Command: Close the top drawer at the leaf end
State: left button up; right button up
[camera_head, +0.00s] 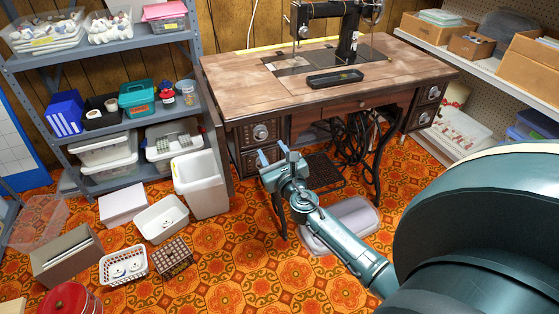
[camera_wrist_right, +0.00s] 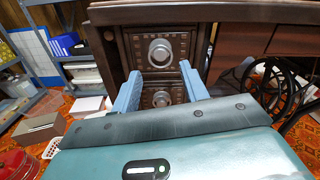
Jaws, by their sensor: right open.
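The treadle sewing table (camera_head: 340,95) has a stack of dark carved drawers at its left end, where a hanging panel (camera_head: 218,145) shows. The top drawer (camera_head: 262,132) has a round metal knob; in the right wrist view, its front (camera_wrist_right: 178,42) looks larger than the lower drawer's (camera_wrist_right: 175,93) and seems to stand out from it. How far cannot be told. My right gripper (camera_head: 273,156) is open and empty, just in front of and below the top drawer. Its blue fingers (camera_wrist_right: 160,76) point at the drawers, apart from each other. My left gripper is out of view.
A plain middle drawer (camera_head: 335,110) and two right-hand drawers (camera_head: 430,93) are in the table. A white bin (camera_head: 201,182) stands left of the drawers. Baskets and boxes (camera_head: 123,266) lie on the patterned floor. A grey shelf (camera_head: 100,135) is at left.

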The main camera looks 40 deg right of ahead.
jog(key=shift+v, duration=2.65)
